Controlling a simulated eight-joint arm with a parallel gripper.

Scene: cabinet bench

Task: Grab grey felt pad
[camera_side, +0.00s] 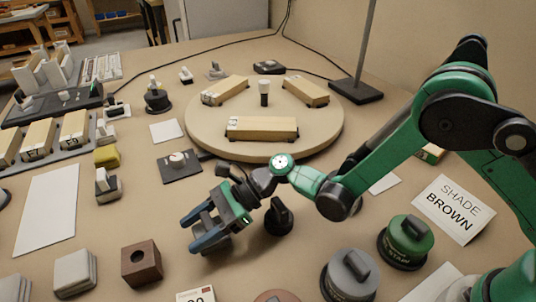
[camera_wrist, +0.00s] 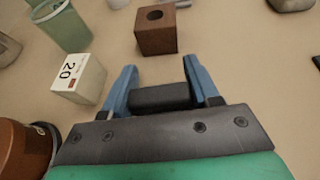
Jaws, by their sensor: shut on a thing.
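My gripper (camera_side: 200,232) is low over the front middle of the bench, its blue fingers pointing to the left front. In the wrist view my gripper (camera_wrist: 160,92) is closed on a dark grey, block-like piece (camera_wrist: 160,97), which looks like the grey felt pad. It lies crosswise between both fingers. In the side view the fingers mostly hide it, and I cannot tell whether it touches the bench.
A brown block with a hole (camera_side: 141,262) stands just ahead of the fingers. A white box marked 20 (camera_wrist: 78,78) and a green cup (camera_wrist: 62,27) are nearby. A black-handled piece (camera_side: 278,215) stands beside my wrist. A round turntable (camera_side: 215,145) lies behind.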

